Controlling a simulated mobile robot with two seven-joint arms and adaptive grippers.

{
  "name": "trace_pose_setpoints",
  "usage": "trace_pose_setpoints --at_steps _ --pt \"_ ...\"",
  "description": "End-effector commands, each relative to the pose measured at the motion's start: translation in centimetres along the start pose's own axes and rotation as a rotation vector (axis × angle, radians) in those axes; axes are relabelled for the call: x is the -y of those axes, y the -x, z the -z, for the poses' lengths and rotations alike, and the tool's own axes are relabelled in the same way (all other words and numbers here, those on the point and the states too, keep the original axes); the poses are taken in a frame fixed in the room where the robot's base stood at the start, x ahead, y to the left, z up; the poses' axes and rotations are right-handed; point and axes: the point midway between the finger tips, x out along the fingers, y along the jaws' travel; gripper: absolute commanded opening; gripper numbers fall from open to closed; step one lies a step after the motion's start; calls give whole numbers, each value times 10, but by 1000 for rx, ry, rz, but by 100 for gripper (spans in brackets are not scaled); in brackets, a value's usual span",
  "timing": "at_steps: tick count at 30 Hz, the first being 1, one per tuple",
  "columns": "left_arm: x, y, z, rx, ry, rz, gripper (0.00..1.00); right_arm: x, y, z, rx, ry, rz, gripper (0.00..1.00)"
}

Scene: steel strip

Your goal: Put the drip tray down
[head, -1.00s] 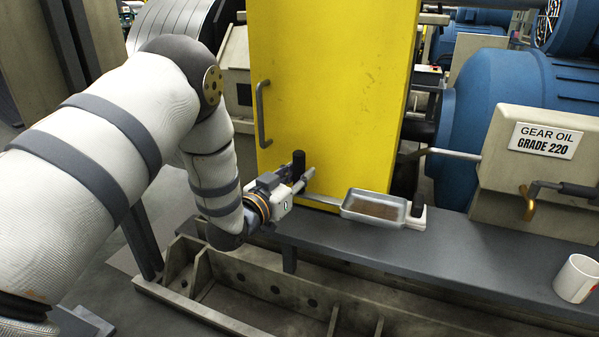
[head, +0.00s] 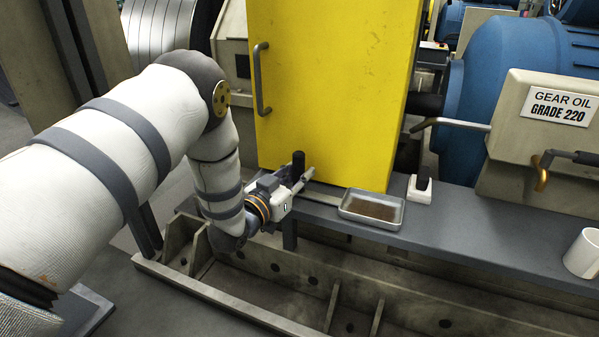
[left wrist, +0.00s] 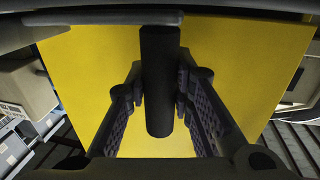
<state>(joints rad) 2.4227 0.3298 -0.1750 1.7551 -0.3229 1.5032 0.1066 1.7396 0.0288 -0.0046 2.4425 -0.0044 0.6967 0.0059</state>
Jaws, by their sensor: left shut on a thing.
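The drip tray (head: 371,211) is a shallow pale metal pan with brown liquid or residue inside. It is level, over the grey bench (head: 470,219) near its front edge; I cannot tell whether it touches the bench. A flat strip runs left from it to an upright black grip (head: 298,160). My left gripper (head: 300,180) is shut on this grip. In the left wrist view the dark grip (left wrist: 160,95) stands between the two fingers, with yellow behind. My right gripper is not in view.
A yellow door or panel (head: 330,90) with a handle stands right behind the tray. A white block with a black knob (head: 420,189) sits just right of the tray. A white mug (head: 583,254) stands at the far right. The bench between tray and mug is clear.

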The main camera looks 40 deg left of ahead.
Motion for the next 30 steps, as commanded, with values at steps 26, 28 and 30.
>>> trace_pose_setpoints --at_steps 26,28,30 --pt "0 1 -6 2 0 0 45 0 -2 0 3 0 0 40" --pt "0 6 -6 2 0 1 45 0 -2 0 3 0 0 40" --pt "1 18 -6 3 0 1 45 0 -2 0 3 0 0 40"
